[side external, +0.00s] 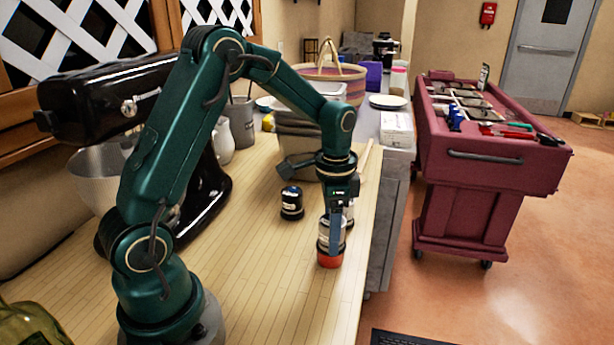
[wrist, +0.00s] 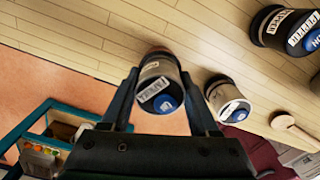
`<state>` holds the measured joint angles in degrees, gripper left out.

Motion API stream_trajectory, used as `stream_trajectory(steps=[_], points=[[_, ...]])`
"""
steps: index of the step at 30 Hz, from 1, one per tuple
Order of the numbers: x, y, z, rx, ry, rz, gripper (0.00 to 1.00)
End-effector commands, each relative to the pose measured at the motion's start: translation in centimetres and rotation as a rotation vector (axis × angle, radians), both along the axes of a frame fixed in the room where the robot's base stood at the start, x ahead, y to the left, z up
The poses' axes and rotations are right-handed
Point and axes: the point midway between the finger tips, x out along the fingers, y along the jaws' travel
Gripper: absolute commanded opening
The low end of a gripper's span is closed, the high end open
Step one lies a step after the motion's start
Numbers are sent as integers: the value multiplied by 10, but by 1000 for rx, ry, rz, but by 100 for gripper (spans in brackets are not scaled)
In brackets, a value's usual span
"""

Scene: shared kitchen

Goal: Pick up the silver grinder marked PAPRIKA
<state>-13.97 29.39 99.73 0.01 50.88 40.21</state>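In the side view my gripper (side external: 333,236) points down over the counter, at a silver grinder with an orange-red base (side external: 329,259). In the wrist view a silver grinder with a blue cap end (wrist: 158,84) stands between the two fingertips of my gripper (wrist: 160,82). The fingers are apart, one on each side of it; I see no clear squeeze. It has a white label whose text I cannot read for sure. A second silver grinder (wrist: 228,100) with a blue cap stands just right of the right finger; in the side view it is mostly hidden behind the gripper.
A black grinder (side external: 291,203) marked PEPPER in the wrist view (wrist: 283,27) stands farther back. A wooden spoon (wrist: 292,128) lies beyond the second grinder. The mixer (side external: 110,105) and a grey bin (side external: 297,135) stand behind. The counter (side external: 270,285) is clear in front, with its edge close by on the right.

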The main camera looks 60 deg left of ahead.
Motion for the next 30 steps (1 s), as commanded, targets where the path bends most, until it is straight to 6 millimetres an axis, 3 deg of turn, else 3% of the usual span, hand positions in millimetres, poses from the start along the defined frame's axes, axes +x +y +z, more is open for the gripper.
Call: stream_trajectory(steps=[1,3,14,19,23,30], points=[[0,0,0,0,0,0,20],[0,0,0,0,0,0,0],[1,0,4,0,-4,0,0],[1,0,21,1,-6,0,0],[1,2,46,2,-10,2,0],[-35,49,77,2,-7,11,0]])
